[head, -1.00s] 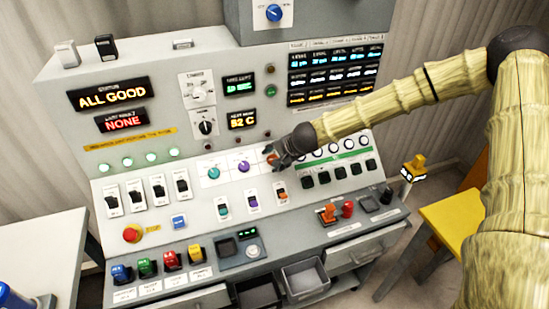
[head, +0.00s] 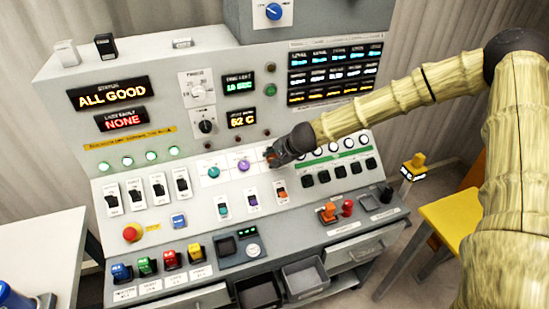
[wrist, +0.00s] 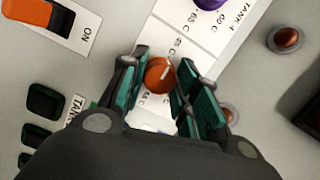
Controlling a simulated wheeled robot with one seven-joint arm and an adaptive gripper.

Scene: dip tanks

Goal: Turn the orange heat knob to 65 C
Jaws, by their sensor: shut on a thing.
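The orange heat knob (wrist: 159,75) sits between my gripper's two fingers in the wrist view, on a white label plate with temperature marks around it. A pale pointer line shows on its face. My gripper (wrist: 160,85) is shut on the knob, with a finger on each side. In the head view my gripper (head: 272,155) is at the panel, covering most of the knob. The temperature display (head: 242,118) reads 62 C in orange, though its first digit is slightly blurred.
A purple knob (head: 243,166) and a teal knob (head: 213,172) stand left of my gripper. An orange rocker switch (head: 281,196) lies below it, and several black buttons (head: 340,172) lie to the right. The status display (head: 108,94) reads ALL GOOD.

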